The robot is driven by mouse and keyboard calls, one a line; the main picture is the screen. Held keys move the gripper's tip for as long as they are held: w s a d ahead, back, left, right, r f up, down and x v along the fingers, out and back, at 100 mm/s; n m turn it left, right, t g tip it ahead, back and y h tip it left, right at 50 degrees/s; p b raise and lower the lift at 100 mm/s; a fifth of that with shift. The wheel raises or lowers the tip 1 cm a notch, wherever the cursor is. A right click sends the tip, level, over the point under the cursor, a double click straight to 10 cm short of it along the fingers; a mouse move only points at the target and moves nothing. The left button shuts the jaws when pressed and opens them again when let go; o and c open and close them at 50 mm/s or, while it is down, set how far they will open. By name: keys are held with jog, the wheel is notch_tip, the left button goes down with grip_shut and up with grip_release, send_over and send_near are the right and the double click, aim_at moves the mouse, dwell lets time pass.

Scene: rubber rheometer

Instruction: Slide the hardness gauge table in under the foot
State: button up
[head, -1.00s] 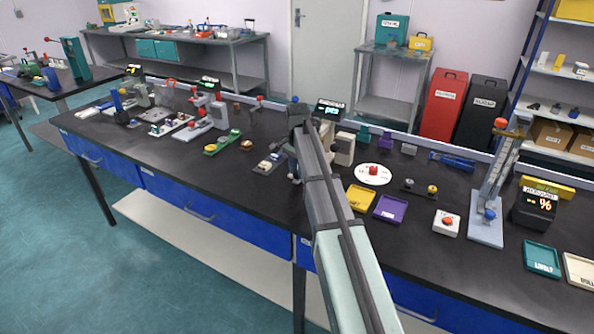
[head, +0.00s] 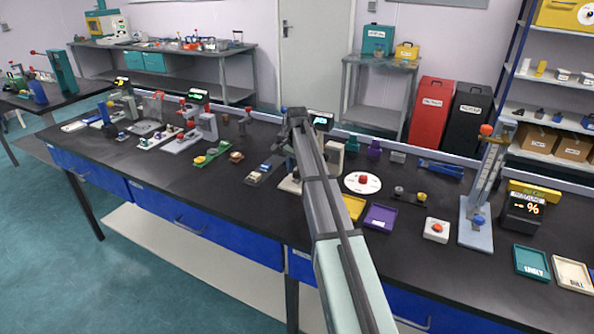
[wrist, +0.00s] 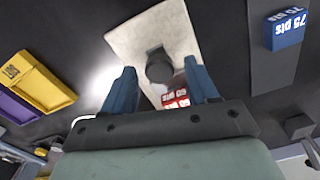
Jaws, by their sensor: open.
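My gripper (wrist: 161,84) is open in the wrist view, its two blue fingers apart over a pale plate (wrist: 130,38). A dark round knob-like part (wrist: 159,67) shows on the plate, just beyond and between the fingertips. A red block marked 50 pts (wrist: 177,98) shows partly between the fingers. In the head view the gauge's cream base (head: 289,184) and its lit display (head: 320,121) show beside my arm, which hides much of the gauge and my gripper. I cannot clearly tell the table or the foot apart.
A blue block marked 75 pts (wrist: 287,30) stands on a dark strip to the right. A yellow tray (head: 353,207) and a purple tray (head: 381,217) lie near the gauge. A white dial disc (head: 362,183) lies behind them. Bare bench lies in front of the gauge.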

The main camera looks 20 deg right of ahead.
notch_tip(320, 180, up, 14)
dwell(0.7)
jog(key=shift+f, duration=0.1)
jog(key=a+f+n, duration=0.1)
jog(key=a+f, duration=0.1)
jog(key=a, duration=0.8)
jog(key=d+f+m+h, duration=0.1)
jog(key=d+f+m, duration=0.1)
jog(key=d+f, duration=0.1)
jog(key=d+f+m+h, duration=0.2)
jog(key=d+f, duration=0.1)
jog(key=f, duration=0.1)
jog(key=d+f+m+h, duration=0.1)
jog(key=d+f+m, duration=0.2)
jog(key=f, duration=0.1)
jog(key=shift+f, duration=0.35)
dwell(0.3)
jog(key=shift+c, duration=0.3)
